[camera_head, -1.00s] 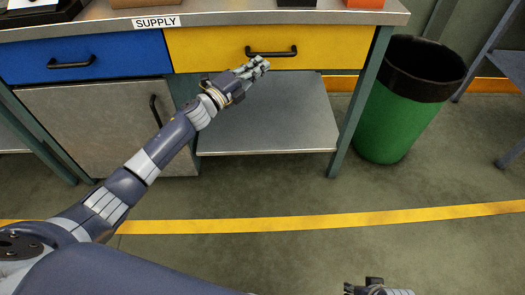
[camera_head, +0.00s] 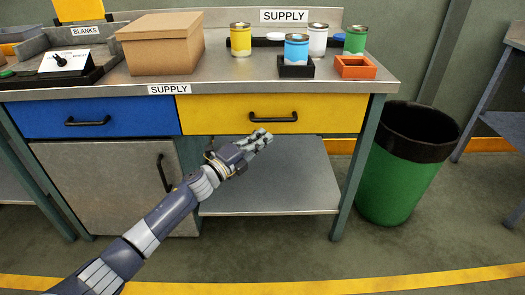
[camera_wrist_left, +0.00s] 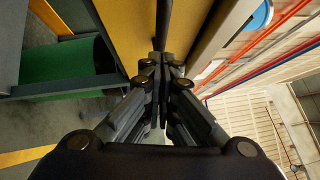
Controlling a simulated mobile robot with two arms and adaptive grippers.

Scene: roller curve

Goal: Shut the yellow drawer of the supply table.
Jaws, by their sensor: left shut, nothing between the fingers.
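The supply table (camera_head: 130,88) carries a yellow drawer (camera_head: 220,115) under its right half, with a black bar handle (camera_head: 273,117). The drawer front looks about level with the blue drawer beside it, and no drawer inside shows. My left gripper (camera_head: 264,138) is shut and empty, its tips just below the handle at the drawer's lower edge. In the left wrist view the closed fingers (camera_wrist_left: 165,62) point along the yellow front (camera_wrist_left: 130,30), close to the dark handle. I cannot tell whether they touch it. My right gripper is out of view.
A blue drawer (camera_head: 60,119) is to the left, above a grey cabinet door (camera_head: 100,185). A lower shelf (camera_head: 275,180) lies under the yellow drawer. A green bin (camera_head: 395,185) stands right of the table. A cardboard box (camera_head: 160,45) and several cans stand on top. The front floor is clear.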

